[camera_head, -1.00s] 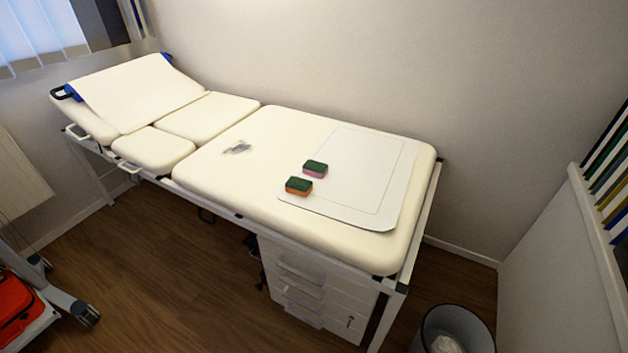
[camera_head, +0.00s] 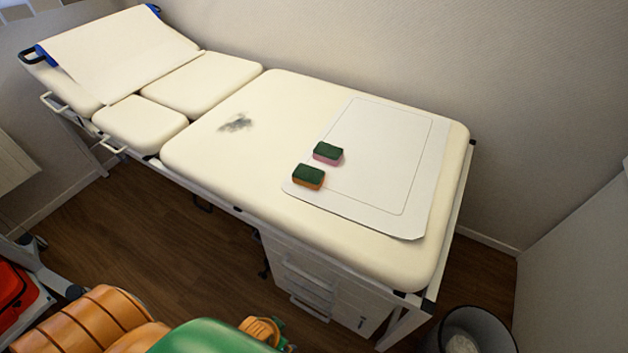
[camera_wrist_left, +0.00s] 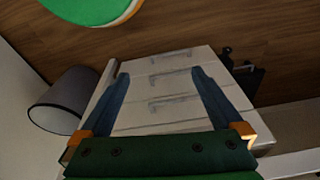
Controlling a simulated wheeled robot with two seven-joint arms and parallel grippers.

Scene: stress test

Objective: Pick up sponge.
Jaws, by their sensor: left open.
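Two sponges lie on the exam bed. One sponge (camera_head: 308,176) has a dark green top and an orange body, and lies at the left edge of the white sheet. The other sponge (camera_head: 327,153) has a dark green top and a pink body, and lies just behind it. In the left wrist view, my left gripper (camera_wrist_left: 158,80) is open with its two blue fingers apart and nothing between them. It faces the white drawer cabinet, away from the sponges. In the head view my orange and green arm shows at the bottom left. My right gripper is not in view.
The padded exam bed (camera_head: 200,150) has a dark smudge (camera_head: 236,124) left of the sponges. The white sheet (camera_head: 410,222) lies flat on it. A drawer cabinet (camera_head: 300,283) stands beneath, and a bin (camera_head: 478,322) stands at the bottom right. A wall is behind the bed.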

